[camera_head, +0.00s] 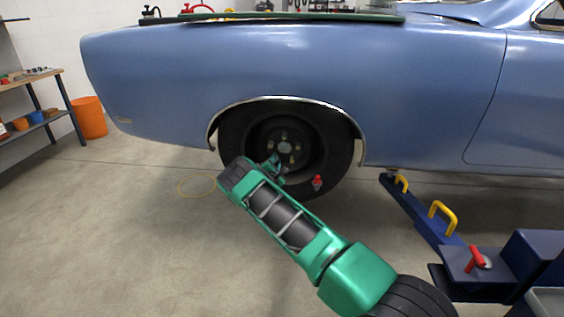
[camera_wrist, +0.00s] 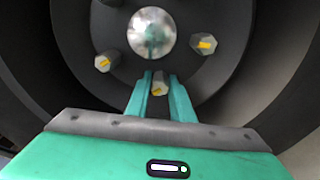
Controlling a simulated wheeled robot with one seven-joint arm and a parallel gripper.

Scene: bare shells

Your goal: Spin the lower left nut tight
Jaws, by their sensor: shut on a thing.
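The wheel hub (camera_head: 284,147) of the blue car sits inside a dark tyre (camera_head: 232,135). In the wrist view the round, shiny hub centre (camera_wrist: 152,30) shows, with grey hex nuts around it, each with a yellow mark. My gripper (camera_head: 273,164) reaches the lower left of the hub from the front. In the wrist view its two teal fingers (camera_wrist: 160,92) are shut on the lower left nut (camera_wrist: 159,82), one on each side. One nut (camera_wrist: 103,63) is to the left of the hub centre and another (camera_wrist: 206,44) to the right; neither is touched.
A blue lift arm (camera_head: 415,210) with yellow handles (camera_head: 443,216) stands to the right of the wheel. A small red object (camera_head: 317,182) shows at the tyre's lower right. An orange bin (camera_head: 89,118) and a workbench (camera_head: 35,80) are at the left. The floor at left is mostly clear.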

